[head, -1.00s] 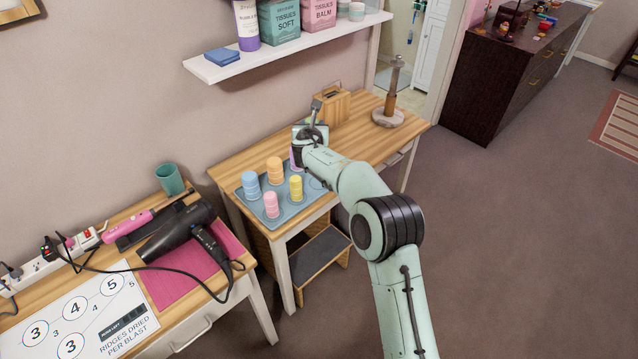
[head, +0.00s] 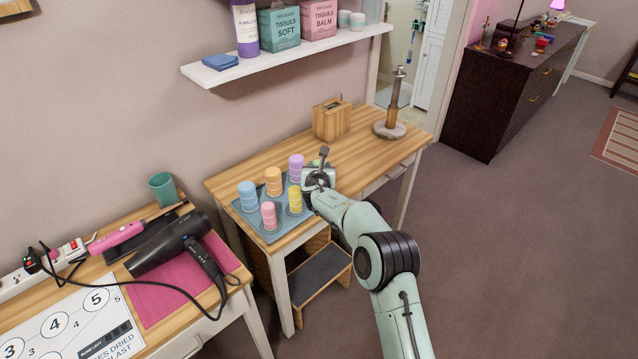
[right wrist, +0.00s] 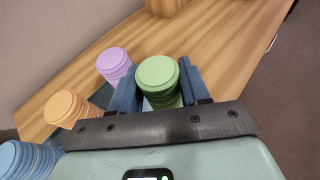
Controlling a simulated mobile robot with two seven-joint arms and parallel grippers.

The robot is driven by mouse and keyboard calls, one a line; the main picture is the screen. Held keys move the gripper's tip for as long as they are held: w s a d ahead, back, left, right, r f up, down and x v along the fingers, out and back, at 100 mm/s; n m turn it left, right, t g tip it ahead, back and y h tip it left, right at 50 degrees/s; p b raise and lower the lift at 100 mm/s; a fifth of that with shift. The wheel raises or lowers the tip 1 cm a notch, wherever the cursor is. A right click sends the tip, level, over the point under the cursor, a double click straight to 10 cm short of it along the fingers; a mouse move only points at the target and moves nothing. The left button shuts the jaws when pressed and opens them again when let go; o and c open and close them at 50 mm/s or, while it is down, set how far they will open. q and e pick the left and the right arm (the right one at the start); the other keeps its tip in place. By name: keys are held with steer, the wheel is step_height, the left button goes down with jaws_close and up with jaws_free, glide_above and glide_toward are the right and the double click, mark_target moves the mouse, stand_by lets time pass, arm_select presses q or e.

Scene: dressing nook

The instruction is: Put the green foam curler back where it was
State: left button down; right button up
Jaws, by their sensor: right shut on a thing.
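The green foam curler (right wrist: 158,80) stands between the two blue fingers of my right gripper (right wrist: 160,92), which is shut on it in the right wrist view. In the head view my right gripper (head: 314,178) is at the right side of the blue-grey curler tray (head: 284,226), and it hides the green curler. The tray carries a blue curler (head: 248,196), an orange curler (head: 273,181), a purple curler (head: 296,168), a pink curler (head: 269,215) and a yellow curler (head: 295,199), all upright. I cannot tell whether the green curler touches the tray. My left gripper is out of view.
The tray lies on a wooden table (head: 360,150) with a wooden box (head: 332,121) and a round-based post (head: 390,130) behind. A shelf (head: 290,55) hangs above. A hair dryer (head: 165,245) lies on the left table. The tabletop right of the gripper is clear.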

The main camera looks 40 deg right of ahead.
steer(key=shift+f+b, duration=0.55)
steer(key=shift+f, duration=1.65)
steer(key=shift+f, duration=0.2)
steer(key=o, duration=1.1)
steer(key=shift+r, duration=0.1)
steer(key=shift+r, duration=0.25)
steer(key=shift+s+a, duration=0.25)
steer(key=b+v, duration=0.2)
steer(key=v, duration=0.9)
steer(key=shift+s+a, duration=0.1)
steer(key=shift+a, duration=0.05)
